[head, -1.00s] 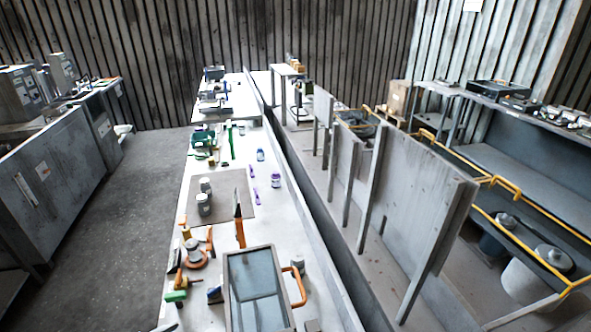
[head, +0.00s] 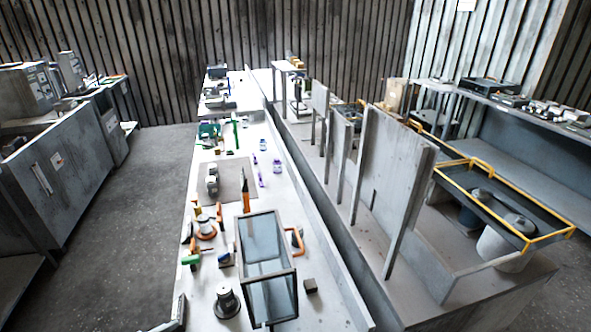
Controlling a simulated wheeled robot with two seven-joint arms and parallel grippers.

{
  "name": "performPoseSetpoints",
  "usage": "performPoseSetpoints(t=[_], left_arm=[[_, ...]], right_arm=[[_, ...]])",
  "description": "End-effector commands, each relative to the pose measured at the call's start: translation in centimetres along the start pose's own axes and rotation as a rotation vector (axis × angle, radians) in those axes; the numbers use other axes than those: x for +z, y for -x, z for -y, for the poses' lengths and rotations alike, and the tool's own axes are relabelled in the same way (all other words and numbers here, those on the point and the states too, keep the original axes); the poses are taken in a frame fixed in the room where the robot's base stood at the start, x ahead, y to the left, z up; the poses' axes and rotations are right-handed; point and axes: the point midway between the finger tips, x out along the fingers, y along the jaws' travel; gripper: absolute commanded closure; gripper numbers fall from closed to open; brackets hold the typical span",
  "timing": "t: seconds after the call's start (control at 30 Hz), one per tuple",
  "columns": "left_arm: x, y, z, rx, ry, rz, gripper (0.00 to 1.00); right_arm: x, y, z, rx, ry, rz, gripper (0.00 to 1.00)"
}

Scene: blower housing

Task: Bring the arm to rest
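Neither of my grippers shows in the head view, and no part of my arms can be made out with certainty. The long white workbench (head: 321,260) runs away from me through the middle. On its near part stands a glass-sided box with a dark frame (head: 268,258). A dark round-based part with a grey cylinder on top (head: 228,300) stands to its left, and a small dark block (head: 311,286) lies to its right. Whether any of these is the blower housing, I cannot tell.
An orange-handled tool (head: 246,198), an orange ring-like part (head: 205,230) and purple-topped bottles (head: 277,166) are on the bench. Upright grey panels (head: 390,185) and a yellow-railed tray (head: 535,238) stand to the right. Open floor (head: 125,230) lies to the left.

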Motion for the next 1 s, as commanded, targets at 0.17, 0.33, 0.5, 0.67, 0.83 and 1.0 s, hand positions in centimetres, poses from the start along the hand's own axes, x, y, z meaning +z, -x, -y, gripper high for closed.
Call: performPoseSetpoints(t=[0.17, 0.33, 0.5, 0.67, 0.83, 1.0], left_arm=[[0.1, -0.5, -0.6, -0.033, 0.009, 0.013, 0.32], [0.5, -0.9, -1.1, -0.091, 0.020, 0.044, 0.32], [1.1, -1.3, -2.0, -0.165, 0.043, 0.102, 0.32], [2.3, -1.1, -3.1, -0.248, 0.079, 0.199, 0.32], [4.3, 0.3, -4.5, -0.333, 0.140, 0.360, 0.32], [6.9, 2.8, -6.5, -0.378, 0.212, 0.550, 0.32]], right_arm=[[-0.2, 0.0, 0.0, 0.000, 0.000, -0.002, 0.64], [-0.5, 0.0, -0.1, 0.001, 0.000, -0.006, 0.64], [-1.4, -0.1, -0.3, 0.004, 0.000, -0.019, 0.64], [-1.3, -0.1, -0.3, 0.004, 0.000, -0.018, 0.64], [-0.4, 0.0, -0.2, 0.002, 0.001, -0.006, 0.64], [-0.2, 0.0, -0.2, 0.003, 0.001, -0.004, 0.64]])
